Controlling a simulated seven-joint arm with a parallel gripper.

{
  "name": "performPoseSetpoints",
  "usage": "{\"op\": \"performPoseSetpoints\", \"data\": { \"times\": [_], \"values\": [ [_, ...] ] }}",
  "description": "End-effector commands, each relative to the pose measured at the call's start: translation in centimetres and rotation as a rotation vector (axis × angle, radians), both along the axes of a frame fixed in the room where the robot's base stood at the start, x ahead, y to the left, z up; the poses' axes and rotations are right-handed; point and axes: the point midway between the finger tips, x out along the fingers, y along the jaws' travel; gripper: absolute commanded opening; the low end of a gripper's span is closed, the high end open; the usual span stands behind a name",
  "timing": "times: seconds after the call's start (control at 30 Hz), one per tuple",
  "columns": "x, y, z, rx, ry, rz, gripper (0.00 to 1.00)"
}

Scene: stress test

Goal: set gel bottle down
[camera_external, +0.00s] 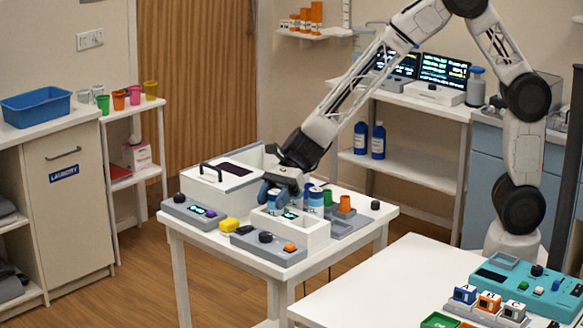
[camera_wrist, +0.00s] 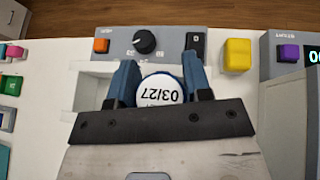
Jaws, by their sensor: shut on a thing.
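My gripper (camera_external: 286,190) points down over the white open-topped tray (camera_external: 318,236) on the small white table. In the wrist view my gripper (camera_wrist: 160,84) has its blue fingers on both sides of a round white top (camera_wrist: 160,91) printed "03/27", which I take to be the gel bottle. The fingers are shut on it. The bottle's body is hidden below the top in that view. In the external view the fingers cover much of it, among blue-and-white shapes. I cannot tell whether its base touches the tray floor.
A grey panel (camera_external: 268,248) with a black knob and orange button lies along the tray's front. A yellow block (camera_external: 229,225) and a panel with a purple button (camera_external: 192,212) are left. A white box with a black handle (camera_external: 222,188) stands behind.

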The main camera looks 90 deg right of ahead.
Motion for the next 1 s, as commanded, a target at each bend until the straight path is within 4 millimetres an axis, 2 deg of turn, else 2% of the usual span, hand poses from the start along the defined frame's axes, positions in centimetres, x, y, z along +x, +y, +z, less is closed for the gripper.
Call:
{"op": "performPoseSetpoints", "data": {
  "times": [0.13, 0.17, 0.3, 0.73, 1.0],
  "values": [
    [0.0, 0.0, -0.3, 0.000, 0.000, 0.000, 0.19],
    [0.0, 0.0, -0.3, 0.000, 0.000, 0.000, 0.48],
    [0.0, 0.0, -0.3, 0.000, 0.000, 0.000, 0.70],
    [0.0, 0.0, 0.1, 0.000, 0.000, 0.000, 0.71],
    [-1.1, -1.7, 1.1, 0.000, 0.000, -0.002, 0.71]
  ]
}}
